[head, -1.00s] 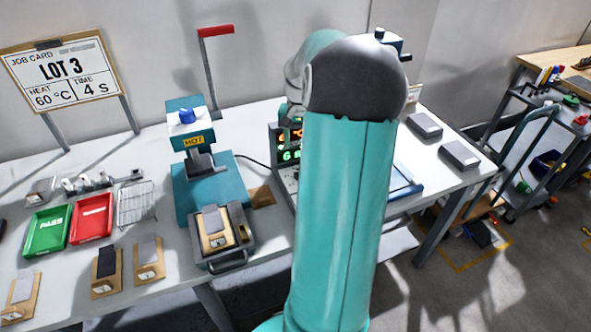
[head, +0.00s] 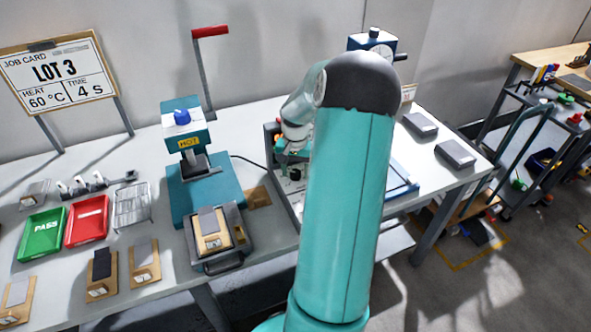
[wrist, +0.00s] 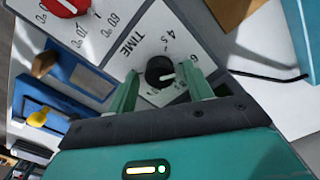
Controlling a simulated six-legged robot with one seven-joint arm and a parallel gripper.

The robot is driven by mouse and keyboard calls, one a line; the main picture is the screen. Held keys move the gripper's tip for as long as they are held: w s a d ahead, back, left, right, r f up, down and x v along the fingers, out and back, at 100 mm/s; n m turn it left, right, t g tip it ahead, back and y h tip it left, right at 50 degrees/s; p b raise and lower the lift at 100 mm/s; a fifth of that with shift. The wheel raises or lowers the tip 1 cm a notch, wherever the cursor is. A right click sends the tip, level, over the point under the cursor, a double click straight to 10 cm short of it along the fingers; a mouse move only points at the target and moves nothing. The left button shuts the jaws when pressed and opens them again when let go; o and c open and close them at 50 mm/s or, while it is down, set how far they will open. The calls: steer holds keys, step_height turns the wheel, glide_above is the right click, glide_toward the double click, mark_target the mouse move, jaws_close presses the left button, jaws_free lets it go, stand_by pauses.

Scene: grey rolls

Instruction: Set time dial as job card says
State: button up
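The job card (head: 56,75) stands at the back left and reads LOT 3, heat 60 °C, time 4 s. The black time dial (wrist: 160,71) sits on a white panel marked TIME, with "4 s" above it and a "6" to its right. Its white pointer mark points right, towards the 6 side. My gripper (wrist: 160,77) is open, its two green fingers on either side of the dial with gaps visible; I cannot tell their depth from the panel.
A red heat knob (wrist: 68,4) is beside the time scale. The control box (head: 271,140) is partly behind my arm. The teal press (head: 184,125) marked HOT stands left of it, with a raised red-handled lever (head: 210,31). Green (head: 42,236) and red trays (head: 87,221) lie farther left.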

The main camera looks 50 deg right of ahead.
steer(key=c, duration=0.8)
steer(key=shift+n, duration=0.3)
steer(key=n, duration=1.1)
steer(key=shift+n, duration=0.3)
steer(key=o, duration=1)
steer(key=shift+c, duration=0.2)
